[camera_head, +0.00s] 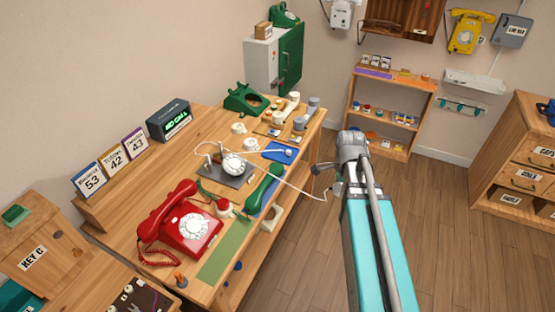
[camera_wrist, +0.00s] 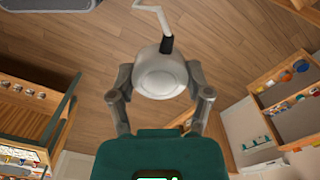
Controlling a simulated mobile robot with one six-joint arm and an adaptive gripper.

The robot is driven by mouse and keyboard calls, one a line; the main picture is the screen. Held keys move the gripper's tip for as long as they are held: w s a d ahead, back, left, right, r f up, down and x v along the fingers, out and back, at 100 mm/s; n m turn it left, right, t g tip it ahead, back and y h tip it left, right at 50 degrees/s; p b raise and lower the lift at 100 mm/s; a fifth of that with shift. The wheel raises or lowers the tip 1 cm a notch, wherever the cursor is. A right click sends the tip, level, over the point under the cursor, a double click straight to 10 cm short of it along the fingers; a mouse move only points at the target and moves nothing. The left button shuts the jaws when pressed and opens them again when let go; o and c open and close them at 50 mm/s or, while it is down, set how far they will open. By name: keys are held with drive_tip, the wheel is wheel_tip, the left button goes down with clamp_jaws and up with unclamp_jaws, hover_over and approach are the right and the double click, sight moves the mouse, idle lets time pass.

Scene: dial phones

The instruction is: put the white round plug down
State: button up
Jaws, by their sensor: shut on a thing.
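The white round plug (camera_wrist: 160,76) is between the two fingers of my gripper (camera_wrist: 160,84) in the wrist view. The fingers press on its left and right sides. A dark stub and a white cable (camera_wrist: 153,14) come off its far end. In the head view my gripper (camera_head: 328,172) is in the air over the floor, just right of the wooden desk (camera_head: 213,126). The white cable (camera_head: 290,184) runs from the desk to it. In that view the plug is too small and covered to make out clearly.
A red dial phone (camera_head: 188,222), a grey base with a white dial (camera_head: 233,163), a green handset (camera_head: 264,186) and a blue mat (camera_head: 280,153) crowd the desk. A green mat (camera_head: 224,250) at its front is bare. A small shelf (camera_head: 388,112) stands behind my arm; the floor is clear.

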drive_tip(key=shift+s, duration=0.3)
drive_tip(key=shift+a, duration=0.2)
